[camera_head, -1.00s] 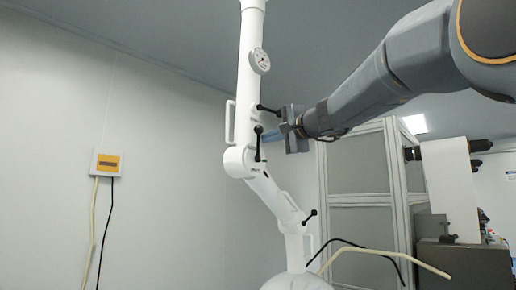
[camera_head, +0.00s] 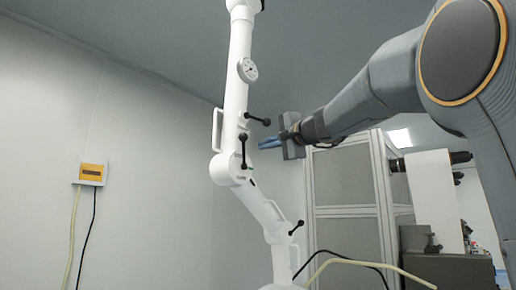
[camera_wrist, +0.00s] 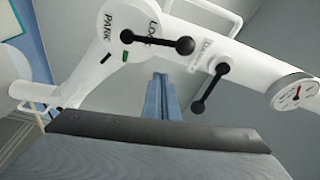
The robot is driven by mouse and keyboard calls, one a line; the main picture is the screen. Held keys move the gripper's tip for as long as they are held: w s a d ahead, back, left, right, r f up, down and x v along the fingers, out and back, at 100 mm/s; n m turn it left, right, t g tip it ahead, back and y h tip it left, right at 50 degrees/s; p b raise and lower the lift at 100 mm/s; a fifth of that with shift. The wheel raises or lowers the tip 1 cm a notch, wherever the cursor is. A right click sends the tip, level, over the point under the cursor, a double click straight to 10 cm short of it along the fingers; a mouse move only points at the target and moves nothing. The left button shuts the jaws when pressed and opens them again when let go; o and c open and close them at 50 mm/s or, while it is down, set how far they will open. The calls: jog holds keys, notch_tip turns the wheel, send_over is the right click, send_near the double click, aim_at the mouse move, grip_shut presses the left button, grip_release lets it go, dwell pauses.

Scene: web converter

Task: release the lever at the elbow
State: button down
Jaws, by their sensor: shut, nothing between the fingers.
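The white jointed arm has an elbow joint (camera_head: 229,169) with a black ball-ended elbow lever (camera_head: 243,150), standing nearly upright in the head view. In the wrist view the elbow lever (camera_wrist: 157,41) lies across the round joint face, near the words PARK and LOCK. A second black lever (camera_head: 258,119) sits just above on the upper tube, and it also shows in the wrist view (camera_wrist: 209,89). My gripper (camera_head: 262,144) has blue fingers and is shut and empty, to the right of the elbow lever in the head view. Its fingers (camera_wrist: 160,76) point between the two levers in the wrist view.
A round gauge (camera_head: 247,70) and a handle (camera_head: 215,130) are on the upper tube. A third lever (camera_head: 296,228) is lower down. A grey cabinet (camera_head: 345,185) stands behind on the right. A yellow-and-white wall box (camera_head: 91,173) hangs at left.

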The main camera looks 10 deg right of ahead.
jog(key=b+v, duration=0.3)
jog(key=v, duration=0.7)
notch_tip(320, 180, down, 42)
jog(key=a+n+g+h, duration=0.3)
jog(key=g+h, duration=0.1)
jog(key=g, duration=0.5)
jog(key=s+f+n+g+h, duration=0.2)
jog(key=s+f+n+g, duration=0.1)
jog(key=s+f, duration=0.9)
jog(key=s+f+n+g+h, duration=0.1)
jog(key=s+f+n+g, duration=0.3)
jog(key=s+f, duration=0.9)
notch_tip(320, 180, down, 7)
jog(key=shift+s+d+r+n+g+h, duration=0.2)
jog(key=shift+s+r+n+g+h, duration=0.1)
jog(key=shift+n+h, duration=0.15)
